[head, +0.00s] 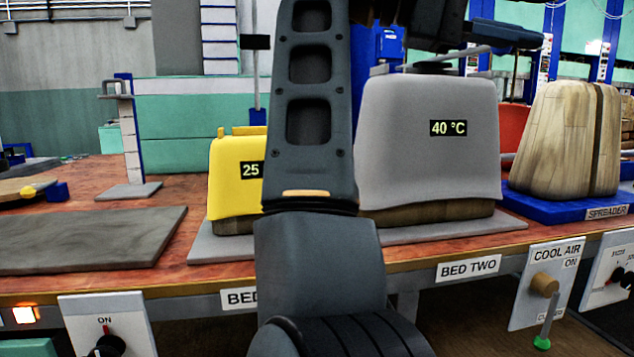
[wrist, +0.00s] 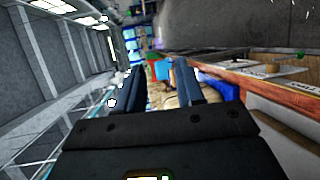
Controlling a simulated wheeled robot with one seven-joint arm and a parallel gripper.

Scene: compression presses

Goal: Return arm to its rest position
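My arm (head: 315,120) rises through the middle of the head view and bends over at the top, where dark parts of it run to the right above the grey-covered form. My gripper (wrist: 157,78) shows in the wrist view with its two dark fingers apart and nothing between them. Beyond the fingers, some way off, is the wooden form. In the head view I cannot make out the fingertips clearly.
A grey-covered form (head: 425,140) reading 40 °C stands on bed two, right of my arm. A yellow-covered form (head: 235,175), partly hidden, stands left. A wooden form (head: 568,140) stands on the blue spreader base (head: 540,203). A bare grey slab (head: 90,240) lies left.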

